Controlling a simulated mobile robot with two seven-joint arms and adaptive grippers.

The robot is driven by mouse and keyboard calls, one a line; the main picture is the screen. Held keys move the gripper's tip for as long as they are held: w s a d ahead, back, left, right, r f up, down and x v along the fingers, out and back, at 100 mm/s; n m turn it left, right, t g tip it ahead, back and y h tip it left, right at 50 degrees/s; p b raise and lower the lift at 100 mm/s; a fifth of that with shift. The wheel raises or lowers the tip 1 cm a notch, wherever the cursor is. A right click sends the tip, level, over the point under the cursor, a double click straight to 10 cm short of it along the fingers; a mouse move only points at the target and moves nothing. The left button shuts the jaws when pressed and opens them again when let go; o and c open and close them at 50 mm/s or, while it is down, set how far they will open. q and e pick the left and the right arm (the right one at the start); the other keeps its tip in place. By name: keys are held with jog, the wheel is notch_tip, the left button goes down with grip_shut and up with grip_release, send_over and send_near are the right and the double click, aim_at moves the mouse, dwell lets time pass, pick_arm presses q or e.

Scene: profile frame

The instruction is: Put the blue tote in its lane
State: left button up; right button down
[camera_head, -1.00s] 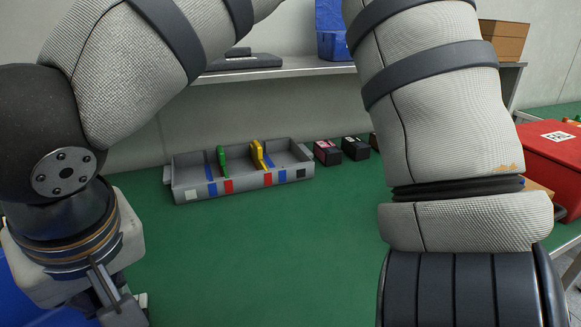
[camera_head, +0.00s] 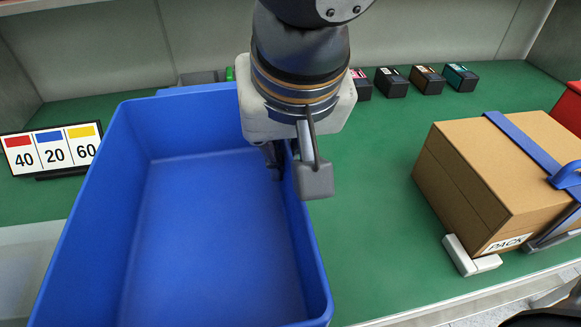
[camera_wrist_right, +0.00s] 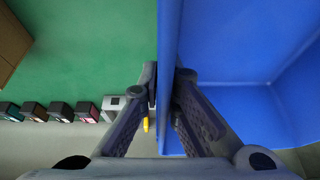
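The blue tote (camera_head: 200,135) is large, open-topped and empty inside. It fills the left and middle front of the head view, and I cannot tell whether its base touches the table. My right gripper (camera_head: 287,165) is at the tote's right wall, near the back. In the right wrist view the fingers (camera_wrist_right: 168,88) straddle the tote's thin wall (camera_wrist_right: 169,35) and look closed on it. My left gripper is not in view. No marked lane for the tote can be made out.
A card reading 40, 20, 60 (camera_head: 53,148) stands left of the tote. A cardboard PACK box (camera_head: 490,175) with a blue strap is at the right. Several small dark boxes (camera_head: 427,80) line the back. Green table (camera_head: 375,215) is bare between tote and PACK box.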

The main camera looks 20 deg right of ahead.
jog(key=w+d+f, duration=0.2)
jog(key=d+f, duration=0.1)
jog(key=f, duration=0.1)
jog(key=w+d+f, duration=0.3)
jog(key=d+f, duration=0.1)
jog(key=w+d+f, duration=0.2)
jog(key=d+f, duration=0.1)
jog(key=f, duration=0.1)
jog(key=shift+w+d, duration=0.2)
jog(key=shift+w, duration=0.15)
jog(key=shift+f, duration=0.4)
jog(key=c, duration=1.8)
grip_release()
